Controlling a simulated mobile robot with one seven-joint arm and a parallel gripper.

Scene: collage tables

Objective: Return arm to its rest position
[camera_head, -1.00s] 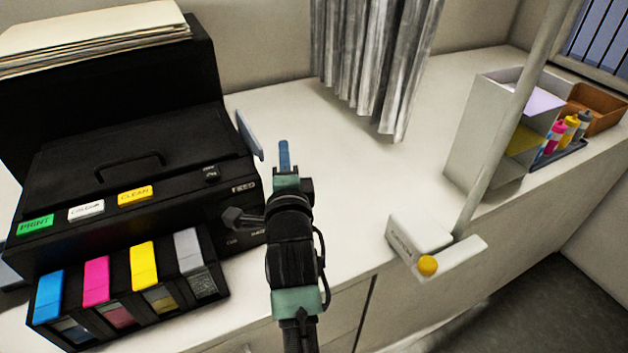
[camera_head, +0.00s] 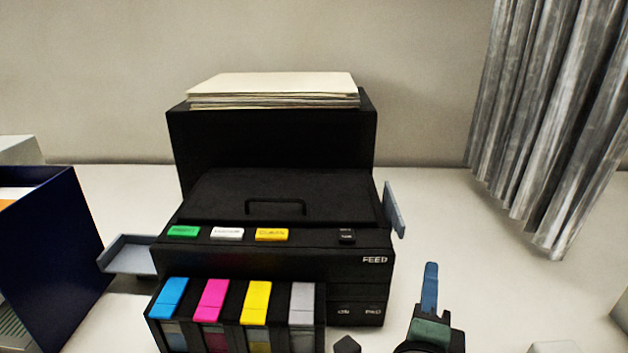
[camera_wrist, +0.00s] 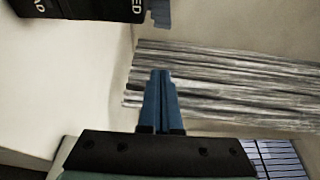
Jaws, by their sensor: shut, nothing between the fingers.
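My gripper (camera_head: 430,288) is at the lower right of the head view, in front of and to the right of the black printer (camera_head: 280,205). Its blue fingers are together and hold nothing. In the wrist view, the closed fingers (camera_wrist: 161,90) point at the grey curtain (camera_wrist: 220,80) and the pale wall. Most of my arm lies below the head view's lower edge.
The printer has a paper stack (camera_head: 273,91) on top and several colored ink tanks (camera_head: 255,305) at its front. A grey side flap (camera_head: 394,208) sticks out near my gripper. A dark blue box (camera_head: 60,255) stands at left. The curtain (camera_head: 540,130) hangs at right.

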